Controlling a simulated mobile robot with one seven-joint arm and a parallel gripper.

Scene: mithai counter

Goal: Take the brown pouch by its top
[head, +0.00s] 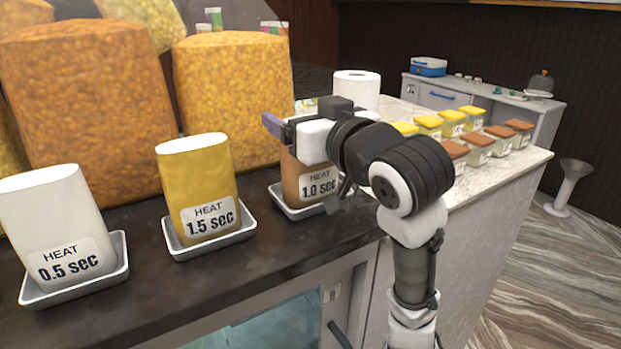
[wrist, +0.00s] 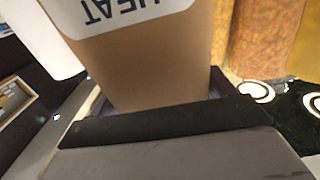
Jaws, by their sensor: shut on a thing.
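The brown pouch (head: 291,176) stands upright in a small white tray, with a label reading HEAT 1.0 sec on its front. My gripper (head: 297,132) is over its upper end and shut on it, with the arm reaching in from the right. The gripper and wrist hide the pouch's top and part of its right side in the head view. In the wrist view the pouch (wrist: 150,65) fills the middle between the fingers, its HEAT label upside down.
A yellow pouch (head: 185,185) labelled 1.5 sec and a white pouch (head: 45,215) labelled 0.5 sec stand in trays to the left. Large orange bags (head: 235,85) stand behind. A paper roll (head: 358,88) and several small jars (head: 478,145) stand beyond my arm.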

